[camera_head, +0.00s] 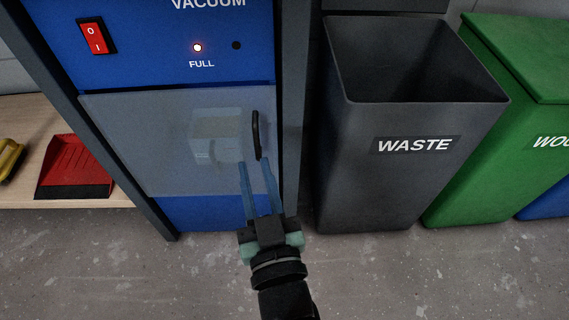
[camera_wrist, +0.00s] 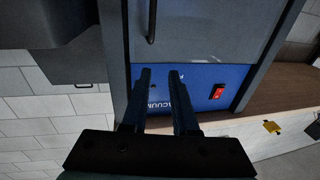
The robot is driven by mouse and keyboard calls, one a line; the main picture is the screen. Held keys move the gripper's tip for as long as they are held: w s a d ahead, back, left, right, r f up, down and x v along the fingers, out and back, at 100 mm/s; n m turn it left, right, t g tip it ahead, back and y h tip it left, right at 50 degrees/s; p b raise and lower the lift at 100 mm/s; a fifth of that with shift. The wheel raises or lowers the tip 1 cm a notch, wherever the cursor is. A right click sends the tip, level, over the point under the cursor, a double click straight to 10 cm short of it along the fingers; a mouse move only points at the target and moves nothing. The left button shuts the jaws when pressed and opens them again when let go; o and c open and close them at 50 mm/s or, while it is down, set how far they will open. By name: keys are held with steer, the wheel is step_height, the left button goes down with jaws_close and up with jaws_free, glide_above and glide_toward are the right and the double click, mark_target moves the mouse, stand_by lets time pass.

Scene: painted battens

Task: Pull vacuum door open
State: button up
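The vacuum cabinet door (camera_head: 140,135) is a see-through grey panel on the blue cabinet front and looks closed. Its black upright handle (camera_head: 256,135) is near the door's right edge. The door (camera_wrist: 205,30) and handle (camera_wrist: 152,20) also show in the wrist view. A pale box-like shape (camera_head: 215,140) shows dimly behind the panel. My gripper (camera_head: 255,162) is open, with its two blue fingers apart and nothing between them. In the head view its tips overlap the handle's lower end. In the wrist view the handle appears beyond the tips (camera_wrist: 160,71), apart from them.
A dark grey WASTE bin (camera_head: 410,185) stands right of the cabinet, with a green bin (camera_head: 485,150) beyond it. A red dustpan (camera_head: 75,165) lies on a wooden surface at left. Floor in front is clear.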

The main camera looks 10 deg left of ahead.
steer(key=b, duration=0.2)
glide_toward(258, 146)
steer(key=shift+h, duration=0.3)
steer(key=b+x, duration=0.1)
steer(key=x, duration=0.9)
steer(key=shift+w+a+r, duration=0.15)
steer(key=shift+a, duration=0.15)
steer(key=shift+c, duration=0.2)
jaws_close()
stand_by(0.6)
